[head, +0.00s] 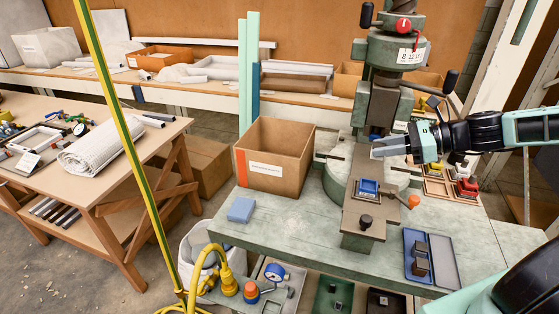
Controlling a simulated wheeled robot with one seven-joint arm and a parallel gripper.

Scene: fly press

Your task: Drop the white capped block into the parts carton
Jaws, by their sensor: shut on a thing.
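My gripper (390,148) comes in from the right and is level with the front of the fly press, above its bed and right of the parts carton. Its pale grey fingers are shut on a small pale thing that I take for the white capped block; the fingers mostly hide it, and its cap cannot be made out. The parts carton (276,180) is an open brown box with a white label and an orange stripe at its left edge. It stands on the green bench at the left of the press, apart from my gripper. Its floor is hidden.
The fly press (384,105) stands behind my gripper, with a blue piece (369,187) on its bed. A wooden tray (437,188) with coloured blocks is at right. A blue block (241,210) lies before the carton. A yellow-green pole (128,130) rises at left.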

